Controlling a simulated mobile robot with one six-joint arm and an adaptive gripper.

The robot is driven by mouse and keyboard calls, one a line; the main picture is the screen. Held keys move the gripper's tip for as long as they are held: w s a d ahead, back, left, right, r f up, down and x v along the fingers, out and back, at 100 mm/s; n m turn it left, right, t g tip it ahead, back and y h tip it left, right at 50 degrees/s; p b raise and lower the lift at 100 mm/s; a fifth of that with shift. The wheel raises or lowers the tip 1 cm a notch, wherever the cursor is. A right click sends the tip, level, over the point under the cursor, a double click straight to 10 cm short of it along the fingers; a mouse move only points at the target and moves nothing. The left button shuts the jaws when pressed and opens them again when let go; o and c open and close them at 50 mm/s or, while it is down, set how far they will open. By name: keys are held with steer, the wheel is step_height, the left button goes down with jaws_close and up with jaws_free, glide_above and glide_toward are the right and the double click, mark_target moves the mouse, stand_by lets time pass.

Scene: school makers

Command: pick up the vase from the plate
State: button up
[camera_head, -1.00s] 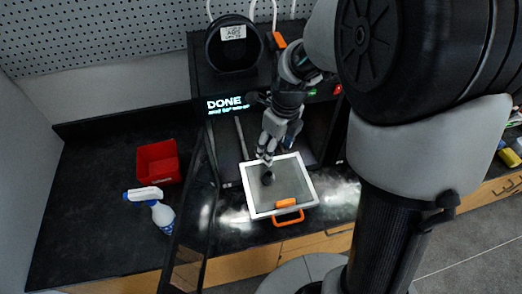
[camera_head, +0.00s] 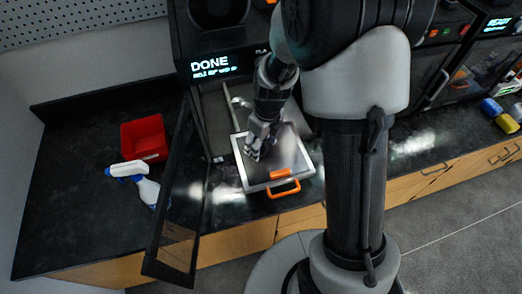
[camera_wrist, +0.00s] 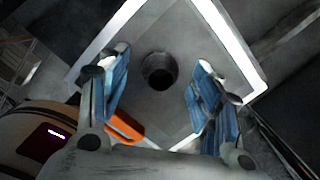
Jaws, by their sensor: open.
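The plate (camera_head: 292,152) is a grey square with a light rim and an orange handle (camera_head: 284,187), lying in front of the open printer. In the wrist view the plate (camera_wrist: 155,112) fills the middle. The vase (camera_wrist: 158,72) shows there as a small dark round shape with a dark opening, standing on the plate. My gripper (camera_head: 255,152) is over the plate in the head view and hides the vase. In the wrist view my gripper (camera_wrist: 158,90) is open, with one blue-padded finger on each side of the vase, apart from it.
The printer (camera_head: 215,68) has a lit "DONE" screen, and its dark door (camera_head: 178,205) stands open to the left of the plate. A red bin (camera_head: 144,138) and a spray bottle (camera_head: 140,178) are on the black counter at left. Free counter surrounds them.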

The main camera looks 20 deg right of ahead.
steer(key=shift+w+f, duration=0.1)
steer(key=shift+f, duration=0.5)
steer(key=shift+c, duration=0.4)
steer(key=c, duration=0.7)
steer(key=shift+r, duration=0.1)
steer(key=shift+c, duration=0.2)
